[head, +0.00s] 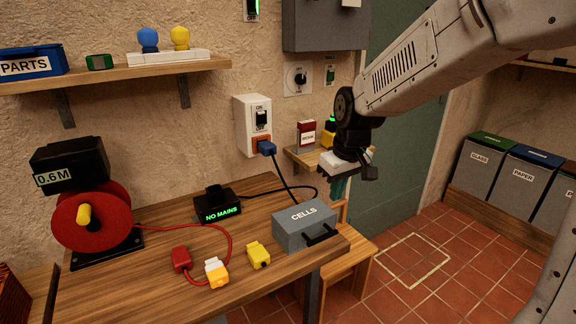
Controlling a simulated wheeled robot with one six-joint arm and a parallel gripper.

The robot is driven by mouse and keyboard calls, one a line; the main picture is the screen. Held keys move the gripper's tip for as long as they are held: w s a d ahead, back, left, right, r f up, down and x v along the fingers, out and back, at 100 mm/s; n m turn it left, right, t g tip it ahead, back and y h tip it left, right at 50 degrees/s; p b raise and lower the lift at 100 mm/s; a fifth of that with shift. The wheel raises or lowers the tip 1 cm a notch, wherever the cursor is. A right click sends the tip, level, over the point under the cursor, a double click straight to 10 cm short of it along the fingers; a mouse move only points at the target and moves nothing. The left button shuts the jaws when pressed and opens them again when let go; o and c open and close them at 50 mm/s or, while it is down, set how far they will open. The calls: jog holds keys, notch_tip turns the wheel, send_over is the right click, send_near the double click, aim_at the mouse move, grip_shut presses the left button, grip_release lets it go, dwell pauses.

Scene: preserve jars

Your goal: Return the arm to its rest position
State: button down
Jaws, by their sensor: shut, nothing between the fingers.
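My arm (440,65) reaches in from the upper right. My gripper (342,180) hangs at its end, pointing down, past the right end of the workbench (130,290). It is shut with nothing in it, and it is apart from the grey CELLS box (305,225) to its lower left. The fingertips are small and partly hidden.
A red cable reel (75,232), a NO MAINS unit (217,205) and red (181,260), white-orange (216,272) and yellow (258,255) connectors are on the bench. A small shelf (300,157) is behind my gripper. Bins (485,165) stand right; tiled floor (400,290) is open.

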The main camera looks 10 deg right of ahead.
jog(key=s+d+r+m, duration=0.1)
jog(key=s+r, duration=0.1)
jog(key=s, duration=1.1)
jog(key=s+d+r+m, duration=0.1)
jog(key=s+r+m, duration=0.1)
jog(key=s, duration=1.2)
jog(key=shift+r+m+g+h, duration=0.3)
jog(key=shift+r+g, duration=0.1)
jog(key=shift+r, duration=0.4)
